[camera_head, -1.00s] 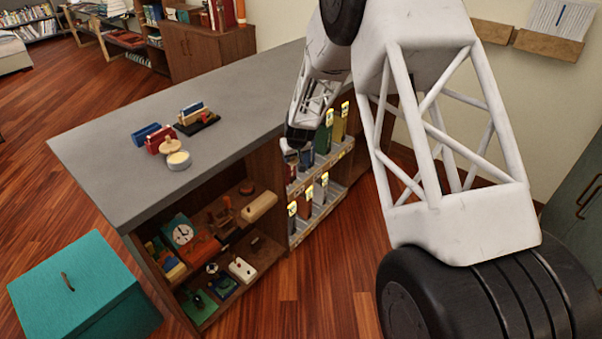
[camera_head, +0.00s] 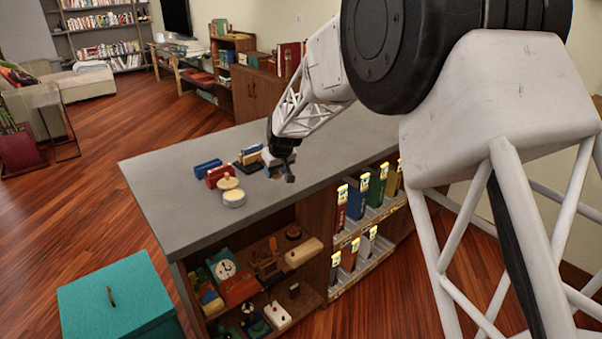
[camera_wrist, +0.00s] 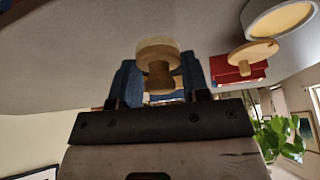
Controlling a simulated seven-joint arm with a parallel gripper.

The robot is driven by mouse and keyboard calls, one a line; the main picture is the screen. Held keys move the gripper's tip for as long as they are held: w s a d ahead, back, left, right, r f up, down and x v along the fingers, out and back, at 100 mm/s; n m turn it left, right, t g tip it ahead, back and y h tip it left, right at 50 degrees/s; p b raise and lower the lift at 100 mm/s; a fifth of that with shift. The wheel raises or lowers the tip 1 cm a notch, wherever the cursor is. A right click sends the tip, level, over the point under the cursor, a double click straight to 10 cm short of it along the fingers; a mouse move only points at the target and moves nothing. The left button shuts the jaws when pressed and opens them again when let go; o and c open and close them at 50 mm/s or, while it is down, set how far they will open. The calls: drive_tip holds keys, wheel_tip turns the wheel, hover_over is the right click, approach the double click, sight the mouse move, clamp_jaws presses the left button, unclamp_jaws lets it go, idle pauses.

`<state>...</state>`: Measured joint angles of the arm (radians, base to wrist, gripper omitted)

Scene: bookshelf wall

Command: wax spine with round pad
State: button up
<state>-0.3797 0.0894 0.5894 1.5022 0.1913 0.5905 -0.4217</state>
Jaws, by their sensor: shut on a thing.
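My gripper (camera_head: 282,172) is over the grey counter, right of the items lying there. In the wrist view my gripper (camera_wrist: 160,85) is shut on a round pad (camera_wrist: 158,52): a wooden stem between blue fingers, with a pale disc facing away from me. A round white tin of yellowish wax (camera_head: 234,198) stands on the counter; it also shows in the wrist view (camera_wrist: 285,15). Several books (camera_head: 362,200) stand spine-out in racks under the counter. Which spine the task means cannot be told. The pad is apart from the tin and the spines.
A wooden knobbed disc (camera_head: 228,183) sits by the tin. A red block (camera_head: 220,177), a blue block (camera_head: 208,168) and a black stand (camera_head: 250,165) are left of my gripper. A teal box (camera_head: 115,300) is at lower left. The counter's front left is clear.

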wheel_tip(320, 180, up, 4)
drive_tip(key=n, duration=0.1)
hover_over(232, 194)
drive_tip(key=shift+s+d+f, duration=0.2)
drive_tip(key=shift+s+d, duration=0.05)
drive_tip(key=shift+d, duration=0.15)
drive_tip(key=shift+f, duration=0.25)
drive_tip(key=shift+f, duration=2.75)
drive_tip(key=shift+f, duration=0.45)
drive_tip(key=shift+f, duration=0.35)
drive_tip(key=shift+c, duration=0.4)
idle(0.8)
drive_tip(key=shift+r, duration=0.1)
wheel_tip(232, 194, up, 7)
drive_tip(key=shift+r, duration=0.15)
idle(1.1)
